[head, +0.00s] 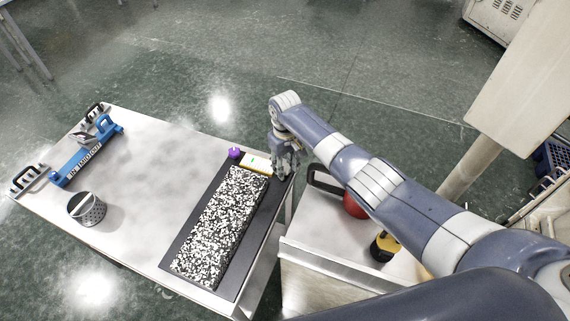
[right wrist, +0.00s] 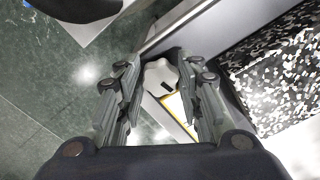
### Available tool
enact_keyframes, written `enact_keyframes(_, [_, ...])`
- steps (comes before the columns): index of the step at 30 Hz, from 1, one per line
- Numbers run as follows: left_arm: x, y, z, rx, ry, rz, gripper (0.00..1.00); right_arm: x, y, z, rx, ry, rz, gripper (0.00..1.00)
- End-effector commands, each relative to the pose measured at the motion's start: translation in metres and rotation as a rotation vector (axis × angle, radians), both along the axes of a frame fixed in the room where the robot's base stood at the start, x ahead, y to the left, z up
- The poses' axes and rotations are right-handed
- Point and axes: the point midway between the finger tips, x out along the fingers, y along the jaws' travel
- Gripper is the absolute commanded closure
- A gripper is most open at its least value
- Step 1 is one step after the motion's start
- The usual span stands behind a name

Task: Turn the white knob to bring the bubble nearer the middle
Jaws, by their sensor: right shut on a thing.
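The white knob (right wrist: 160,76) shows between the fingers of my right gripper (right wrist: 162,82) in the right wrist view, with a dark mark on its face. The gripper is shut on it. In the head view my right gripper (head: 284,174) is at the far right corner of the dark plate, and it hides the knob. Beside it lies a white and yellow level (head: 257,162) with a small green spot, which is too small to tell where the bubble sits. A purple knob (head: 234,153) stands at the level's left end. My left gripper is not in view.
A black and white speckled slab (head: 218,225) lies on the dark plate (head: 178,252) on the table. A blue tool (head: 88,155) and a perforated metal cup (head: 87,209) stand to the left. A red object (head: 355,206) and a yellow-black one (head: 384,247) sit under my right arm.

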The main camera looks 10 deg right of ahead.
Motion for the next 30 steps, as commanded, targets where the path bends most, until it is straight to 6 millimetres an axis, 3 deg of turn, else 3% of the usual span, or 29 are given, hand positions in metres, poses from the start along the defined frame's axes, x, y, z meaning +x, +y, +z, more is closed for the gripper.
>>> enact_keyframes(15, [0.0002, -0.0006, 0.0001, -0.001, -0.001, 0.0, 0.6, 0.0032, -0.0013, 0.0017, 0.001, -0.005, 0.452, 0.9])
enact_keyframes(30, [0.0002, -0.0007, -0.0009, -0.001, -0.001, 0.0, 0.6, 0.0042, -0.0018, 0.0021, 0.002, -0.006, 0.649, 0.9])
